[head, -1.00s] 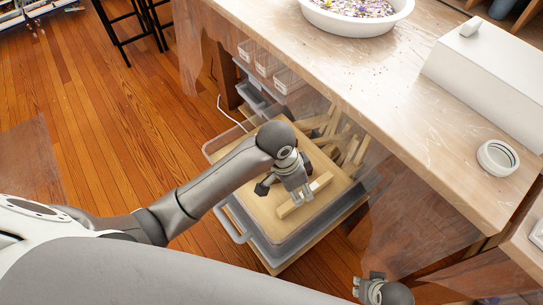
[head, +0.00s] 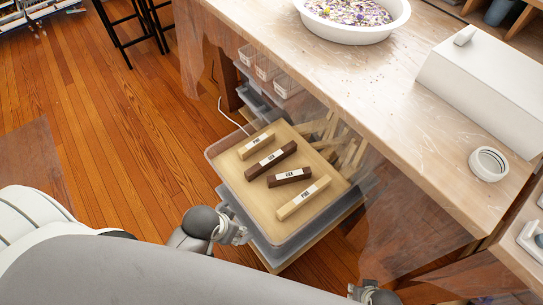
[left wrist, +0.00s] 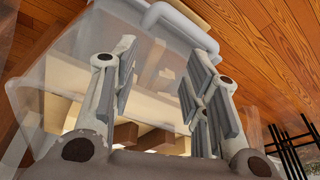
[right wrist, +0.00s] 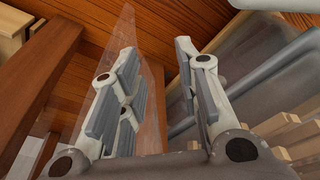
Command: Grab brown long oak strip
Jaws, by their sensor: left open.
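The brown long oak strip (head: 284,152) lies flat in the clear tray (head: 223,176), second from the back, with a white label on top. A shorter brown strip (head: 273,181) lies in front of it. A light short strip (head: 246,152) lies behind and a light long strip (head: 289,211) lies at the front. My left gripper (head: 240,235) is at the tray's near-left side, apart from the strips. In the left wrist view its fingers (left wrist: 160,90) are apart and empty, with brown strip ends beyond. My right gripper (right wrist: 158,85) is open and empty, away from the tray.
The wooden workbench (head: 330,75) overhangs the tray's back right side. Loose wood sticks (head: 345,140) stand under it. Wooden floor is clear at the left.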

